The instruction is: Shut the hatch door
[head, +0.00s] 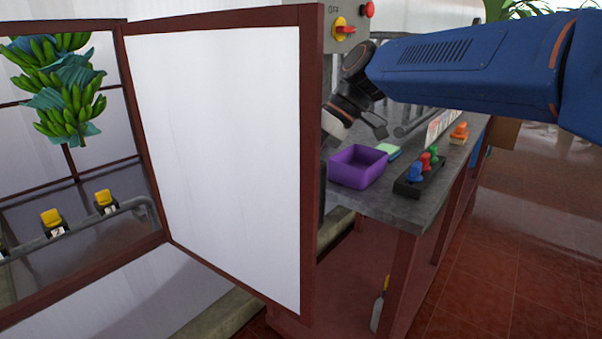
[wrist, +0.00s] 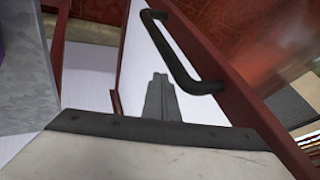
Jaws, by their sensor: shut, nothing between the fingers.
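The hatch door (head: 215,150) is a white panel in a dark red frame. It stands open in the head view, hinged at the right side of the hatch opening (head: 118,75). My arm reaches behind the door there, and the door hides my fingers. In the wrist view my gripper (wrist: 159,80) is shut and empty. Its fingertips are close to the door's face, beside the black bar handle (wrist: 176,52) on the red frame (wrist: 215,75). I cannot tell whether they touch the door.
Right of the door is a grey workbench (head: 400,205) with a purple bin (head: 358,168) and a black rack of coloured pegs (head: 420,172). A switch box (head: 345,28) stands above it. Through the opening, green bananas (head: 65,85) hang over a rail (head: 95,222).

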